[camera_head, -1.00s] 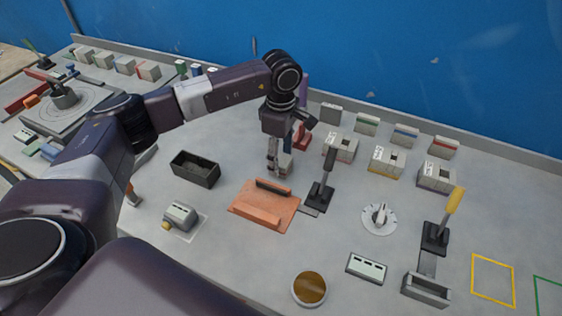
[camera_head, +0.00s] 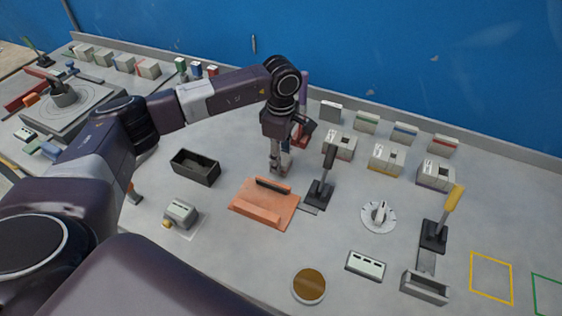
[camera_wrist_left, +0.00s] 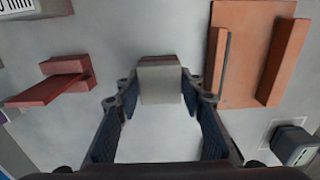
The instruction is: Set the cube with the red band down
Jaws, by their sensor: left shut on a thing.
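My left gripper (camera_head: 280,165) points down over the table, behind the orange plate with its raised bars (camera_head: 264,204). The orange plate also shows at the right in the left wrist view (camera_wrist_left: 246,75). My right gripper is not in view.
A black-handled lever (camera_head: 320,185) stands close right of the gripper, and a red stand (camera_head: 303,132) close behind it. A black open box (camera_head: 195,167) is to the left. Slotted white blocks (camera_head: 385,158) stand at right. Yellow and green outlines (camera_head: 491,277) mark bare table at far right.

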